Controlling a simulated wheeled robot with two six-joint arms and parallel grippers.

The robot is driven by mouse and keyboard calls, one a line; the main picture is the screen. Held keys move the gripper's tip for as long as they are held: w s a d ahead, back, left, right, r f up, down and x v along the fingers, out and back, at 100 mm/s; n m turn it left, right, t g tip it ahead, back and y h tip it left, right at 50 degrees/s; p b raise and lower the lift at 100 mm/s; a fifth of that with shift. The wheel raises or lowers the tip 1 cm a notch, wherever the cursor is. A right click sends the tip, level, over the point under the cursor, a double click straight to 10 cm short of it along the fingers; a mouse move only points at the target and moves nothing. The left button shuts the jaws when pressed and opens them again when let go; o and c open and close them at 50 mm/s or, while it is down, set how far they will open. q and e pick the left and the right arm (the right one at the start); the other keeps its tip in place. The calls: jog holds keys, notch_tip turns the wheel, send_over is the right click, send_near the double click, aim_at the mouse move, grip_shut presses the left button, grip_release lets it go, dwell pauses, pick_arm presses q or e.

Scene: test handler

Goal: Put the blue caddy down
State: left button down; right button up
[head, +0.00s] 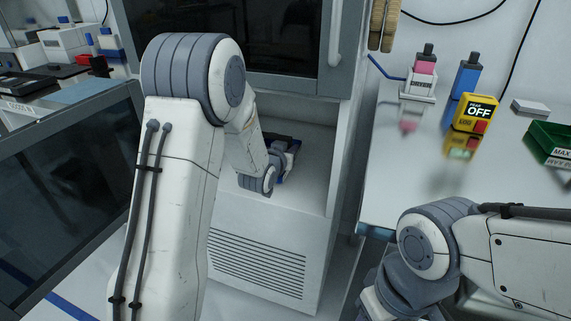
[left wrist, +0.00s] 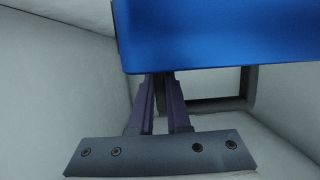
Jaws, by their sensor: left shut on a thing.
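The blue caddy (left wrist: 222,35) fills the upper right of the left wrist view as a smooth blue face with a rounded lower edge. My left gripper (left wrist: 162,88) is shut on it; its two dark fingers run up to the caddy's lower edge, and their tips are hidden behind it. In the head view my left arm reaches into the white recess under the dark-windowed cabinet, and its wrist hides most of the gripper and caddy. Whether the caddy touches the recess floor cannot be told. My right arm is at lower right, with its gripper out of view.
The recess has a pale floor (head: 312,190) and close side walls. A vented panel (head: 258,262) is below it. On the right, a white bench (head: 405,190) holds a yellow OFF box (head: 474,113), bottles and a green bin (head: 550,143).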

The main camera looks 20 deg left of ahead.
pick_arm(q)
notch_tip(320, 180, down, 4)
jog(key=shift+r+b, duration=0.1)
jog(key=shift+b, duration=0.5)
jog(key=c, duration=0.9)
grip_release()
